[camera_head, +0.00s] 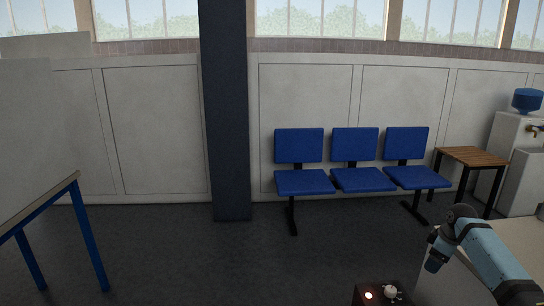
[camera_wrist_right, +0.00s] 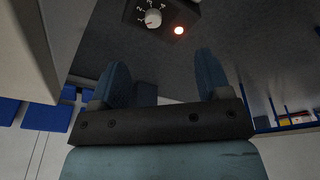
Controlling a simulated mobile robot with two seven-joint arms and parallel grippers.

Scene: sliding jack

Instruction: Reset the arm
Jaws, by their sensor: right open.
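My right arm comes in from the lower right in the head view, light blue with dark joints. Its gripper (camera_head: 434,262) is near a white-topped surface (camera_head: 440,278). In the right wrist view my right gripper (camera_wrist_right: 163,72) has two blue fingers spread apart with nothing between them. A dark control box (camera_head: 362,299) with a pale knob and a glowing light stands at the bottom of the head view. It also shows at the top of the wrist view, with the knob (camera_wrist_right: 153,18) and red light (camera_wrist_right: 179,31), apart from the fingers. My left gripper is not in view.
Blue chairs (camera_head: 330,180) stand along the wall behind, beside a dark pillar (camera_head: 228,120). A small wooden table (camera_head: 475,156) and a water dispenser (camera_head: 526,100) are at the right. A blue-legged table (camera_head: 90,245) is at the left. The middle floor is clear.

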